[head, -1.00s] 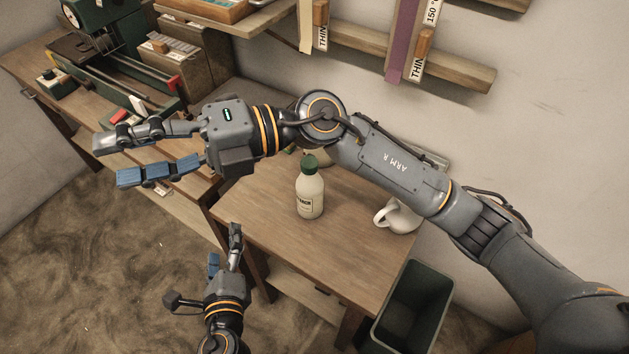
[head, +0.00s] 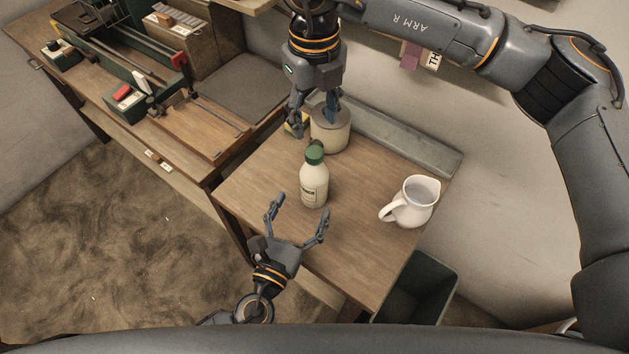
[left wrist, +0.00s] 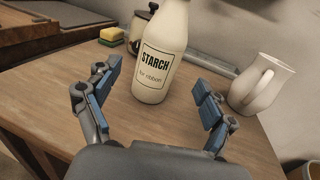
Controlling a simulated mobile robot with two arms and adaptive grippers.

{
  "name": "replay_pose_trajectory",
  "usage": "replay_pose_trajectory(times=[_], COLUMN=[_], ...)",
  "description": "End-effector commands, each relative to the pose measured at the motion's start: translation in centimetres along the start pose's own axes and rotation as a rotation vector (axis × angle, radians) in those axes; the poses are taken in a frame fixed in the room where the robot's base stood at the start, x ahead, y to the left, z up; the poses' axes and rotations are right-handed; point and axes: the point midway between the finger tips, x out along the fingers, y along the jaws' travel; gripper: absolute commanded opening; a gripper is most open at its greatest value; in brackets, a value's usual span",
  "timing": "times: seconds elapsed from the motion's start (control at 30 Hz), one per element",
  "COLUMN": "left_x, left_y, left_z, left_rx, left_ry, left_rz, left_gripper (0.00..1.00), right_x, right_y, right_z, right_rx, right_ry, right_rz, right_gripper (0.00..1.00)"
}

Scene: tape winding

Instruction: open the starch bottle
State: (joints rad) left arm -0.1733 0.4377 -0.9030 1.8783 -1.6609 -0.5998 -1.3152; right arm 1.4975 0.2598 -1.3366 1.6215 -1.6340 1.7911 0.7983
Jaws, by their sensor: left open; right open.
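The starch bottle (head: 314,185) is cream with a green cap (head: 314,154) and stands upright on the small wooden table. My left gripper (head: 298,221) is open, just in front of the bottle, with its fingers pointing toward it. In the left wrist view the bottle (left wrist: 161,55) stands beyond and between the open fingers, apart from them, its "STARCH" label facing me; its cap is out of that view.
The white jug (head: 414,203) stands right of the bottle. A cream pot (head: 330,132) and a yellow-green sponge (head: 296,124) are behind it. A dark bin (head: 418,290) stands below the table's right edge. The bench (head: 150,125) with a machine is at left.

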Motion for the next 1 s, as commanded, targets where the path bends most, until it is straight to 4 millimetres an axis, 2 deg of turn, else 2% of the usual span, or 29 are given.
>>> replay_pose_trajectory(times=[0.03,0.2,0.4,0.6,0.83,0.87,1.0], left_x=[1.2,4.4,7.0,8.0,8.0,8.0,8.0], left_y=[0.0,0.1,0.1,0.0,0.0,0.0,0.0], left_z=[0.1,0.1,0.0,0.0,0.0,0.0,0.0], left_rx=[0.000,0.000,-0.001,-0.001,-0.001,-0.001,-0.001], left_ry=[-0.003,-0.002,0.000,0.001,0.001,0.001,0.001], left_rz=[0.002,0.002,0.002,0.001,0.001,0.001,0.001], left_gripper=[0.83,0.83,0.83,0.83,0.83,0.81,0.52], right_x=[0.0,0.0,0.0,0.0,0.0,0.0,0.0], right_y=[0.0,0.1,0.1,0.1,0.1,0.1,0.1], right_z=[0.0,0.0,0.0,0.0,0.0,0.0,0.0], right_rx=[-0.001,-0.001,-0.002,-0.002,-0.002,-0.002,-0.002], right_ry=[0.000,0.000,0.000,0.000,0.000,0.000,0.000], right_rz=[0.001,0.002,0.003,0.003,0.003,0.003,0.003], right_gripper=[0.51,0.51,0.51,0.51,0.51,0.51,0.51])
